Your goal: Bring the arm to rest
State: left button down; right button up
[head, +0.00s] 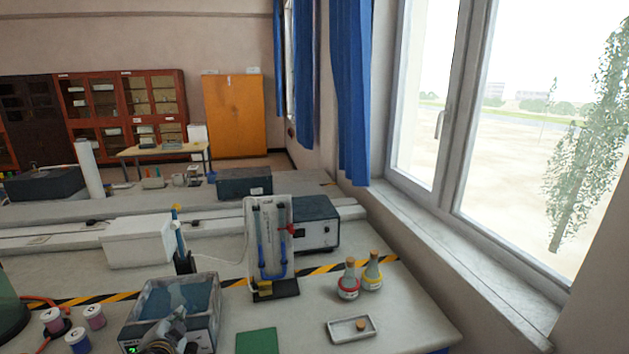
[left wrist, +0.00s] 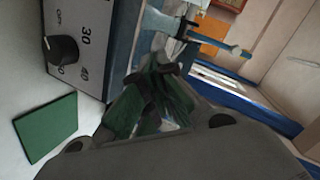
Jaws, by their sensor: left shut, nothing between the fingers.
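My left gripper (head: 168,343) shows at the bottom edge of the head view, in front of the water bath (head: 140,305), a grey-blue box with an open basin and a green display. Only part of the gripper is in the picture. In the left wrist view, my left gripper (left wrist: 152,92) has its fingers together with nothing held. The bath (left wrist: 92,30), with its numbered dial, is close beyond the fingers there; I cannot tell whether they touch. My right gripper is in neither view.
A green mat (head: 257,341) lies right of the bath. A U-tube stand (head: 268,250) is behind. Several small jars (head: 78,341) are at left. Bench near the right edge is clear.

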pick_arm(q)
jog(key=s+d+f+n+g+h, duration=0.25)
jog(key=s+d+f, duration=0.2)
jog(key=s, duration=0.35)
jog(key=s+d+f+n+g+h, duration=0.1)
jog(key=s+d+f+g, duration=0.3)
jog(key=s, duration=0.5)
jog(key=s+d+f+n+g+h, duration=0.1)
jog(key=s+d+f+n+g, duration=0.2)
jog(key=s+d, duration=0.4)
jog(key=s+f+g, duration=0.1)
jog(key=s+f, duration=0.1)
jog(key=f, duration=1.4)
jog(key=s+f+g, duration=0.1)
jog(key=s+f, duration=0.1)
jog(key=f, duration=1.5)
jog(key=s+a+f, duration=0.2)
jog(key=s+f, duration=0.7)
jog(key=s, duration=0.2)
jog(key=s+a+f+m+g, duration=0.1)
jog(key=s+a+f, duration=0.1)
jog(key=s+f, duration=0.8)
jog(key=shift+s+a+f, duration=0.25)
jog(key=shift+s+a, duration=0.15)
